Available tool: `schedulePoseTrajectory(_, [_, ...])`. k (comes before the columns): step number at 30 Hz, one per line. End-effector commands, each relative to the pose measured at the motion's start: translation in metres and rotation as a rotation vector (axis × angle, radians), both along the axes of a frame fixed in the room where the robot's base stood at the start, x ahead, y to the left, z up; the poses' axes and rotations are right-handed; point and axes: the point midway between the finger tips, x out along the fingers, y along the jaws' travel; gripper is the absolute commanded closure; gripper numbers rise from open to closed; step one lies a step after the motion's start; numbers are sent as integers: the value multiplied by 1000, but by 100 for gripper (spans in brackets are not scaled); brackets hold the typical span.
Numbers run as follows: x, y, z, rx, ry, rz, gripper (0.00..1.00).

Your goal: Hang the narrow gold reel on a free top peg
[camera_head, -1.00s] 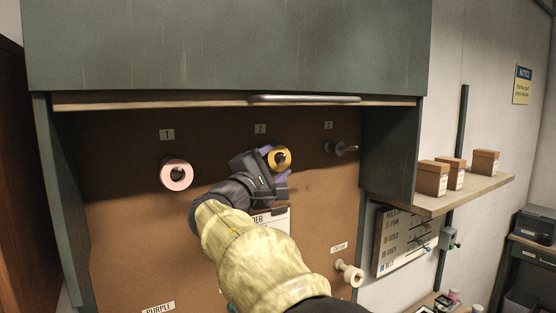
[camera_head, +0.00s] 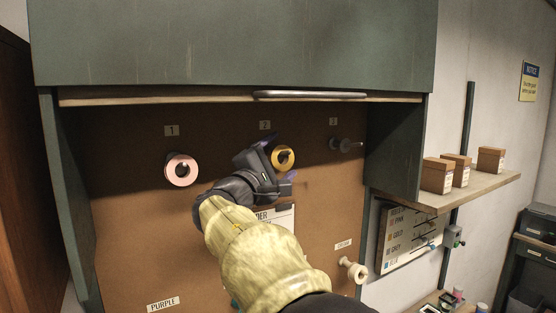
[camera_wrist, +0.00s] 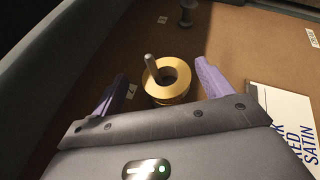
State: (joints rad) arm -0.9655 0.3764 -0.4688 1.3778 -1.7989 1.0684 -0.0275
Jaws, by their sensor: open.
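The gold reel (camera_head: 283,158) hangs on the top peg under label 2 in the head view. In the wrist view the reel (camera_wrist: 160,90) has the grey peg (camera_wrist: 152,66) standing through its hole. My gripper (camera_head: 281,164) is open around the reel, and its purple fingers stand apart on either side with gaps in the wrist view (camera_wrist: 163,88). A pink reel (camera_head: 181,170) hangs on the peg under label 1. The peg under label 3 (camera_head: 345,145) is bare.
A cabinet (camera_head: 235,45) with a handle overhangs the board (camera_head: 130,230). An order sheet (camera_head: 284,217) is just below my gripper. A cream spool (camera_head: 353,269) sticks out lower right. Boxes (camera_head: 460,172) stand on the right shelf.

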Motion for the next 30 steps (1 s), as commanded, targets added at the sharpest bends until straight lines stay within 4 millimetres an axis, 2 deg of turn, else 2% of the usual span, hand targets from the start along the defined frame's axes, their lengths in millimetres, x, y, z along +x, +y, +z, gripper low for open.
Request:
schedulePoseTrajectory(5, [-3,2,-2,1,0,0,21])
schedulePoseTrajectory(11, [-22,12,-11,2,-1,3,21])
schedulePoseTrajectory(30, [-128,70,-45,1,1,4,21])
